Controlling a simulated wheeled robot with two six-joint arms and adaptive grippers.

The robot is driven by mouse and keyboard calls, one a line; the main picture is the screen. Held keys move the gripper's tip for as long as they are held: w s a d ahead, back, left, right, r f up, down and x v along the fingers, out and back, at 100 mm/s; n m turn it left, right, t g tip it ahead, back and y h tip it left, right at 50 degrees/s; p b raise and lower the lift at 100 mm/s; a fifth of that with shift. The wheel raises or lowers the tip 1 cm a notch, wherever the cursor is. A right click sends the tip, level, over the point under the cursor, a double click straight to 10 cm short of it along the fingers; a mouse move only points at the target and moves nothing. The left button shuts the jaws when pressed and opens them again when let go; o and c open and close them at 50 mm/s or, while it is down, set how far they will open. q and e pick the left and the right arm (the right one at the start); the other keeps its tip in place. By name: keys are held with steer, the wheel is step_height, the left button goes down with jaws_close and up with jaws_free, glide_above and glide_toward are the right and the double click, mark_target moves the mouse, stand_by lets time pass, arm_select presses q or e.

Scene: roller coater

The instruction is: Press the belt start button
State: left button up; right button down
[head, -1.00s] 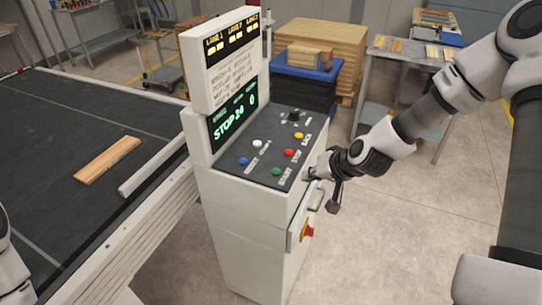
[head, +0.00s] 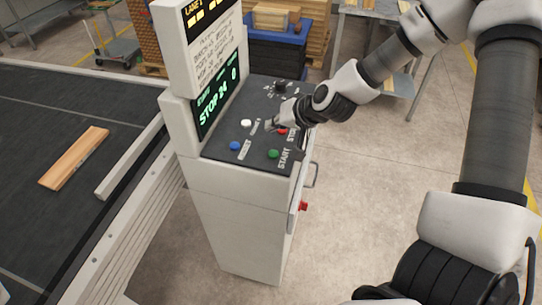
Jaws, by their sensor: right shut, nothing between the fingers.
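The green button (head: 273,154), labelled START, sits at the near edge of the dark sloped panel (head: 222,149) on the white control console (head: 240,222). My right gripper (head: 270,126) is shut and empty. Its tip is over the panel, beyond the green button in the picture and apart from it. It partly hides the red button (head: 282,131) labelled STOP. The yellow button is hidden behind the gripper. The display (head: 214,108) reads STOP 24 0. My left gripper is not in view.
A dark knob (head: 281,87) is at the panel's back. The upright display housing stands at the left. A belt with a wooden board (head: 75,158) lies further left.

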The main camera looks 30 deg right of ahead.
steer(key=b, duration=0.5)
glide_above(275, 154)
steer(key=f, duration=0.5)
steer(key=shift+s+d, duration=0.1)
steer(key=shift+s, duration=0.2)
steer(key=shift+w+f, duration=0.1)
steer(key=shift+f, duration=0.35)
steer(key=shift+w+f, duration=0.2)
steer(key=shift+f, duration=0.05)
steer(key=shift+w, duration=0.2)
steer(key=shift+s+r, duration=0.15)
steer(key=shift+s, duration=0.15)
steer(key=shift+w, duration=0.15)
